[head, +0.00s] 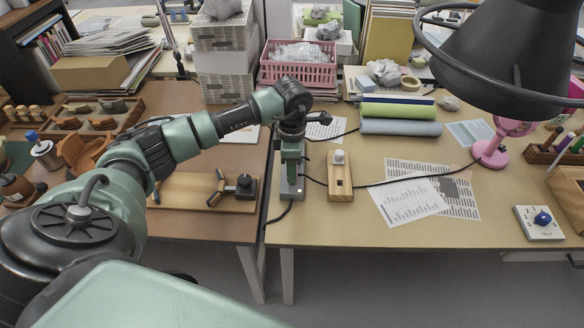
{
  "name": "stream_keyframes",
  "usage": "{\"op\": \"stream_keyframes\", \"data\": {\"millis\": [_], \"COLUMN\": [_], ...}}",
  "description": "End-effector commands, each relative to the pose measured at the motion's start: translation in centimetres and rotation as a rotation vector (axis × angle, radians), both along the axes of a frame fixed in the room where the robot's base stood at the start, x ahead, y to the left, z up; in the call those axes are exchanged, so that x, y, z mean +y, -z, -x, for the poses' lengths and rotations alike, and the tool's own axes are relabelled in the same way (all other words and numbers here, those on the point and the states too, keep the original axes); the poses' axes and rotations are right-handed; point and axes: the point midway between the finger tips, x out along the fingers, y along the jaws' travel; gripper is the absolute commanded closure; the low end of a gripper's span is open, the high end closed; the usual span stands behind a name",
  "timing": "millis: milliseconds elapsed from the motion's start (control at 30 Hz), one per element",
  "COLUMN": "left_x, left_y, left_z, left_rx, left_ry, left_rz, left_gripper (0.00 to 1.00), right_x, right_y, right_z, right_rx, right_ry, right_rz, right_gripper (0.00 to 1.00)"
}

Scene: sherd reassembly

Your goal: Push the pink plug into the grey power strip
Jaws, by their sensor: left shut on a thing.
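My left gripper (291,172) points straight down over the grey power strip (292,192), near the front edge of the right-hand table. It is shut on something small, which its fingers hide. A black cable runs from the pink fan (492,150) on the right across the table to the gripper, so the thing held appears to be the pink plug. No pink shows between the fingers, and I cannot tell whether the plug touches the strip. My right gripper is not in view.
A wooden block with a white knob (338,175) stands just right of the strip. Rolls (400,118) and a pink basket (299,70) are behind. A dark lamp hangs upper right.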

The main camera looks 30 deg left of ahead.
Motion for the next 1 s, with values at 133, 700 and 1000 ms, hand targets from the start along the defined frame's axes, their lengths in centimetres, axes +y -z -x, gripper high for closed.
{"op": "stream_keyframes", "data": {"millis": [133,700,1000], "left_x": [0.0,0.0,0.0], "left_y": [0.2,1.1,1.6], "left_z": [0.0,0.0,0.0], "left_rx": [0.000,0.000,0.001], "left_ry": [0.000,0.000,0.000], "left_rz": [0.000,0.000,0.000], "left_gripper": [1.00,1.00,1.00], "right_x": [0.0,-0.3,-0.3], "right_y": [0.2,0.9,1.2], "right_z": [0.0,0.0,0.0], "right_rx": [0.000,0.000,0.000], "right_ry": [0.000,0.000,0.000], "right_rz": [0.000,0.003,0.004], "right_gripper": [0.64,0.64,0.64]}}
